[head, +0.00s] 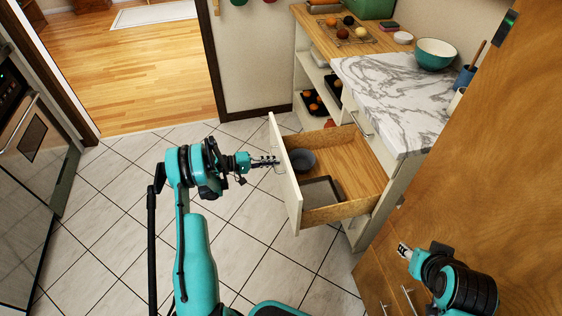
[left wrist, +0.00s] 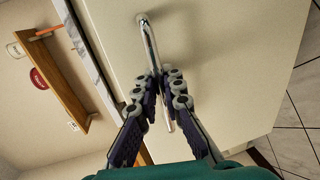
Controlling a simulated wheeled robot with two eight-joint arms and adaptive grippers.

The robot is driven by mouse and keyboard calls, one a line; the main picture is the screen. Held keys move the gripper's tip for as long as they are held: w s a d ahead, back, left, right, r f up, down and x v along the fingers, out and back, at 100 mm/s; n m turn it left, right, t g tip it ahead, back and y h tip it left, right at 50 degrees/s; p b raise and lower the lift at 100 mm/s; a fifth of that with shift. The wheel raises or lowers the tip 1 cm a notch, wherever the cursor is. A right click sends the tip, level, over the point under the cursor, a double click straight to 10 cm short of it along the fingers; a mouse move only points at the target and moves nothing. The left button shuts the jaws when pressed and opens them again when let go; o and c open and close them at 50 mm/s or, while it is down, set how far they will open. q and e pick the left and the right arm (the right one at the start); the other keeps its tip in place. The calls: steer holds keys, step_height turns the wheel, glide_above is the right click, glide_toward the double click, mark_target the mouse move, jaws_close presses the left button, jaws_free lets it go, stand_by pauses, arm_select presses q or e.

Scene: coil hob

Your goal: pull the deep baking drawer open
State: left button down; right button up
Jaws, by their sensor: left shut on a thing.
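The deep baking drawer (head: 293,190) stands well out from the cabinet under the marble counter, its wooden inside (head: 345,165) showing. A dark round pan (head: 303,161) and a grey rectangular tin (head: 321,192) lie in it. My left gripper (head: 270,161) is at the drawer's front, shut on the metal bar handle (head: 279,168). In the left wrist view its fingers (left wrist: 160,88) close around the handle (left wrist: 150,42) against the cream front panel (left wrist: 230,60). My right gripper (head: 404,250) is apart from the drawer, by the wooden cabinet; its finger opening is unclear.
The marble counter (head: 400,95) holds a teal bowl (head: 435,54) near the wall. A tall wooden cabinet (head: 480,170) stands at the right, an oven (head: 20,125) at the left. Tiled floor (head: 110,200) lies clear left of the drawer.

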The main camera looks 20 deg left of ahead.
arm_select(q)
steer(key=shift+s+a, duration=0.15)
steer(key=c, duration=1.9)
jaws_free()
steer(key=v, duration=1.2)
